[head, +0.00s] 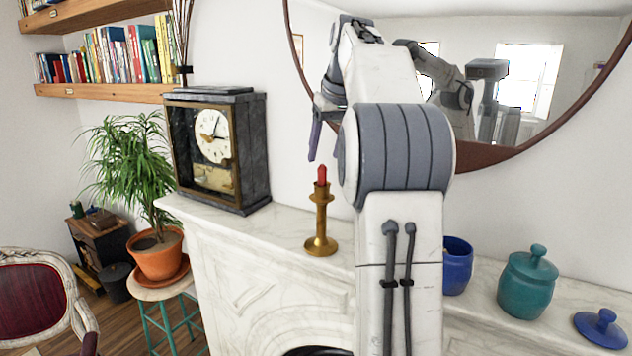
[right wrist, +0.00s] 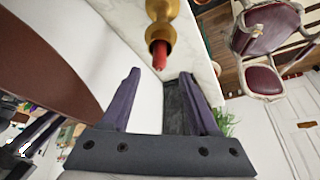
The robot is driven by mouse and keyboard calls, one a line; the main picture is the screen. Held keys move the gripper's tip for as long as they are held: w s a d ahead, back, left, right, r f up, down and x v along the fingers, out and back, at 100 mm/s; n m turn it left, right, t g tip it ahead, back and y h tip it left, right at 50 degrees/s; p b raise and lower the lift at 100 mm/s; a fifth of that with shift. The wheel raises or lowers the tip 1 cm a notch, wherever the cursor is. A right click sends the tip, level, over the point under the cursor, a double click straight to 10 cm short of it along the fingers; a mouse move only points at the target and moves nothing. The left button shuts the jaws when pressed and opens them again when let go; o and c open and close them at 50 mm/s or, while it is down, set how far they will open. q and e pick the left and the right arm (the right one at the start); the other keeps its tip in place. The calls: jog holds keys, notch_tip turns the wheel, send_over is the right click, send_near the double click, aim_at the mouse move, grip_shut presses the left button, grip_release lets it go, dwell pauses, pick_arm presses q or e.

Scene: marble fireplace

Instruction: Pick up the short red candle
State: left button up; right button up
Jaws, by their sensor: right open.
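The short red candle (head: 322,175) stands upright in a brass candlestick (head: 320,222) on the marble mantel (head: 285,237). In the right wrist view the candle (right wrist: 160,54) and its brass holder (right wrist: 161,28) show just beyond the fingertips, lined up with the gap between them. My right gripper (head: 324,148) is open and empty above the candle, its purple fingers pointing down. The fingers also show in the right wrist view (right wrist: 161,75), apart from the candle. My left gripper is not in view.
A black clock (head: 218,150) stands left of the candlestick. A blue cup (head: 456,265), a teal jar (head: 527,284) and a blue lid (head: 601,328) sit to the right. A round mirror (head: 500,160) hangs behind. The mantel around the candlestick is clear.

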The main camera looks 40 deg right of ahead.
aim_at(322, 165)
jog(key=x, duration=0.5)
jog(key=shift+p, duration=0.3)
grip_shut()
